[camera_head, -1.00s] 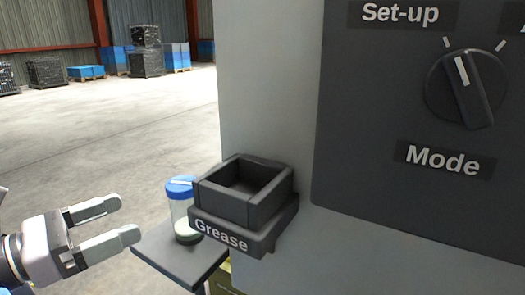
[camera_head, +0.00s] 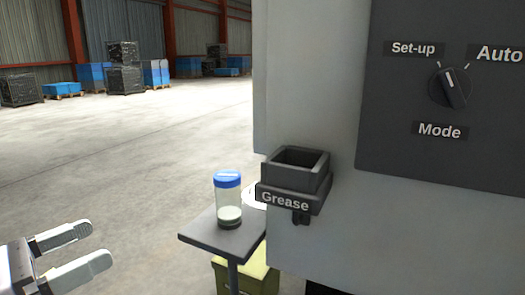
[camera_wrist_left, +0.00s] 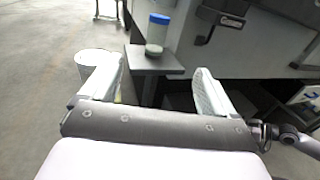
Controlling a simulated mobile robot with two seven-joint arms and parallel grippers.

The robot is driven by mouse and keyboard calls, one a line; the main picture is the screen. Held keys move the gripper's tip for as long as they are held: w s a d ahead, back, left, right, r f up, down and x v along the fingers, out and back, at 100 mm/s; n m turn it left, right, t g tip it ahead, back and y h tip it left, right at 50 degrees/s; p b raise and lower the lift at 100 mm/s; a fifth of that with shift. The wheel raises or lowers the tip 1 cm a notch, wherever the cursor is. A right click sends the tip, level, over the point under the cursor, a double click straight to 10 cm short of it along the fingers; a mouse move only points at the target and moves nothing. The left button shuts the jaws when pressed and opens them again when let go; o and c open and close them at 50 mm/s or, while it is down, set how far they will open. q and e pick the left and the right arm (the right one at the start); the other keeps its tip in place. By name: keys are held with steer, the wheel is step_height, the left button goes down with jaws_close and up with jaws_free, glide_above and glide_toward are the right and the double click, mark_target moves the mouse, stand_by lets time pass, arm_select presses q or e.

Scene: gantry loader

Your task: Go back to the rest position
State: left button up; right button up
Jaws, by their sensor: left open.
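My left gripper (camera_head: 98,248) is at the lower left of the head view, open and empty, with both fingers apart. It also shows open in the left wrist view (camera_wrist_left: 162,85). A clear jar with a blue lid (camera_head: 228,202) stands upright on a small dark shelf (camera_head: 215,237), to the right of the gripper and apart from it. The jar also shows between and beyond the fingers in the left wrist view (camera_wrist_left: 157,35). The empty-looking holder labelled Grease (camera_head: 292,188) is fixed to the grey machine. My right gripper is not in view.
The grey machine (camera_head: 310,85) fills the right side, with a dark panel and a Mode knob (camera_head: 450,88) between Set-up and Auto. A yellow-green box (camera_head: 262,275) is under the shelf. Open concrete floor (camera_head: 120,150) lies to the left, with stacked crates (camera_head: 124,68) far back.

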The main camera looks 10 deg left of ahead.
arm_select(q)
step_height(320, 180, up, 5)
steer(key=w+d+n+t+h+p, duration=0.15)
steer(key=n+t+p, duration=0.25)
steer(key=n+p, duration=0.55)
step_height(320, 180, down, 13)
steer(key=n+g+y+p, duration=0.2)
steer(key=n+y+p, duration=0.7)
steer(key=n, duration=1.7)
steer(key=s+d+f+n+g+p, duration=0.1)
steer(key=s+d+f+n+g, duration=0.4)
steer(key=s+f, duration=0.4)
steer(key=d+f+g+y, duration=0.1)
steer(key=d, duration=0.1)
steer(key=shift+s+d+f, duration=0.25)
steer(key=shift+d, duration=0.15)
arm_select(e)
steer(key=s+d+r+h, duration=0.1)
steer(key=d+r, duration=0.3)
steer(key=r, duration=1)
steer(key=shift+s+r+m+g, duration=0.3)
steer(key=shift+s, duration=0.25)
